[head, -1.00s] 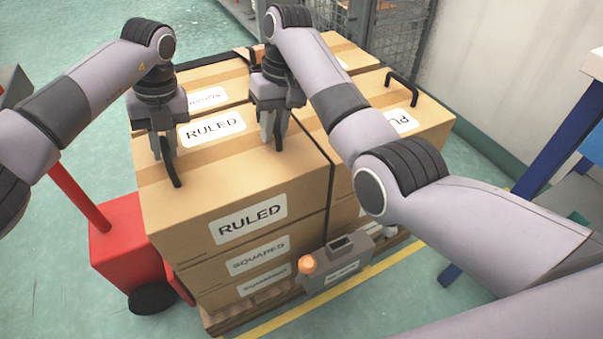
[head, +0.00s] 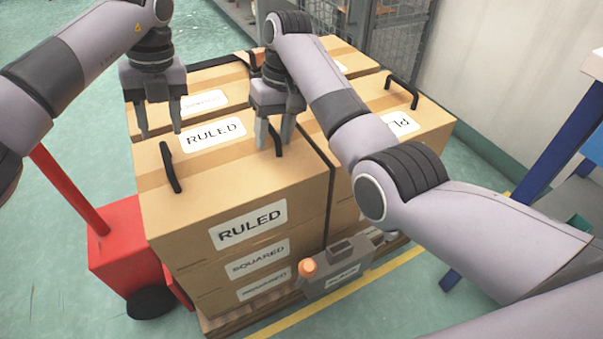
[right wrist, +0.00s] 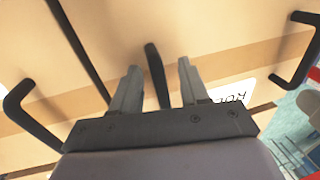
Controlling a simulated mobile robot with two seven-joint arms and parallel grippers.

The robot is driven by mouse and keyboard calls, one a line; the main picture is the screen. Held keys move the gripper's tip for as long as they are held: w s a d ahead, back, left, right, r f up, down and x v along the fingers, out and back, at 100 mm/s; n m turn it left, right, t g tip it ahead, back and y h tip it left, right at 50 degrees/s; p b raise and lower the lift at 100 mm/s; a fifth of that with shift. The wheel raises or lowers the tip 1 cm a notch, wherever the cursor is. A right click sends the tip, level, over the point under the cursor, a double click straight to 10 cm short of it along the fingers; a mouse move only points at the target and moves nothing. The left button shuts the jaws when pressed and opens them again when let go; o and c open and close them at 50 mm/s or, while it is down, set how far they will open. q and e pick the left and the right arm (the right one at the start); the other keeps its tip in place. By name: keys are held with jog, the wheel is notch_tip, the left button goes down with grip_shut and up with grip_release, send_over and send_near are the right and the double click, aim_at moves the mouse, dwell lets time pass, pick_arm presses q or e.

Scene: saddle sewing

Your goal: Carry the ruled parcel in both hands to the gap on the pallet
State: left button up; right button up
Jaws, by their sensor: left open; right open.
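The ruled parcel (head: 195,207) is a brown carton with RULED labels and two black handles. It sits at the front left of the pallet (head: 222,323), on top of a carton labelled SQUARED, with its top about level with its neighbours. My left gripper (head: 160,132) is open and empty, above and behind the parcel's left handle (head: 170,167), clear of it. My right gripper (head: 275,145) is open, its fingers either side of the right handle. In the right wrist view this handle (right wrist: 153,75) shows between the parted fingers.
A carton with a black handle (head: 402,92) stands right of the parcel, others behind it. A red cart (head: 122,245) is at the left. A grey unit with an orange knob (head: 338,280) is at the pallet's front. A blue frame (head: 550,125) stands at the right.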

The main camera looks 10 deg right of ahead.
jog(key=shift+r, duration=0.25)
pick_arm(q)
jog(key=r, duration=0.2)
jog(key=d+r, duration=0.1)
jog(key=r, duration=0.2)
jog(key=shift+w+r, duration=0.15)
jog(key=shift+r, duration=0.2)
pick_arm(e)
notch_tip(320, 180, up, 11)
jog(key=d, duration=0.2)
jog(key=shift+w+d+r, duration=0.15)
jog(key=shift+w, duration=0.15)
